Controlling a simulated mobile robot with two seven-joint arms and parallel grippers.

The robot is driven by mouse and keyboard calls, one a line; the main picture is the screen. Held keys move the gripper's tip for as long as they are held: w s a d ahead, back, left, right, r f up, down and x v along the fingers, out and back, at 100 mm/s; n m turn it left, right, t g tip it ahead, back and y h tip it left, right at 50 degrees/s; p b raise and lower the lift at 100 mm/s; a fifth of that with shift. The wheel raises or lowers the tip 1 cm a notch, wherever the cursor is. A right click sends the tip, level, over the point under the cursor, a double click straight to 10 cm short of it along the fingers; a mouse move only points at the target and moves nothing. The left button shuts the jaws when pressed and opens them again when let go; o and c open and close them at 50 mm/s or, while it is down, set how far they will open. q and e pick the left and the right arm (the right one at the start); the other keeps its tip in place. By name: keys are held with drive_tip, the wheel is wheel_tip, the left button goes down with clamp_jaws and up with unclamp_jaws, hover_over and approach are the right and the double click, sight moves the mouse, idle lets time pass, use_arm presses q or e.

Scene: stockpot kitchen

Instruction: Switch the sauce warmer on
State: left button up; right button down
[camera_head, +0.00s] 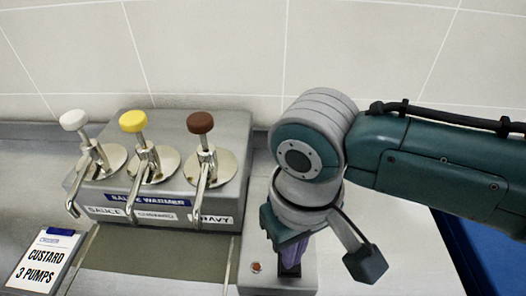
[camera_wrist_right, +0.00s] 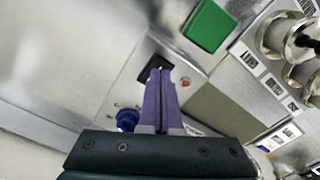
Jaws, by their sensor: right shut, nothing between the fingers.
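The sauce warmer (camera_head: 178,180) is a grey steel box with three pumps and a blue name strip. To its right is a control panel (camera_head: 250,284) with a small reddish lamp (camera_head: 256,267). In the right wrist view, the panel carries a dark switch (camera_wrist_right: 157,68), the lamp (camera_wrist_right: 186,81) and a blue knob (camera_wrist_right: 127,120). My right gripper (camera_head: 291,262) is over the panel, fingers pointing down. Its purple fingers (camera_wrist_right: 160,92) are shut and empty, tips at the switch and partly covering it; contact cannot be told. My left gripper is out of view.
The pumps have white (camera_head: 73,120), yellow (camera_head: 133,121) and brown (camera_head: 200,122) knobs, left of my right arm. A card reading "CUSTARD 3 PUMPS" (camera_head: 45,262) stands at the left. A green square (camera_wrist_right: 209,25) shows in the wrist view. A tiled wall is behind.

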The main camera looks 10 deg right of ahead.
drive_tip(key=shift+f+b, duration=0.7)
drive_tip(key=shift+f, duration=0.2)
idle(0.9)
drive_tip(key=shift+r, duration=0.1)
wheel_tip(320, 180, up, 7)
drive_tip(key=p, duration=0.8)
idle(0.4)
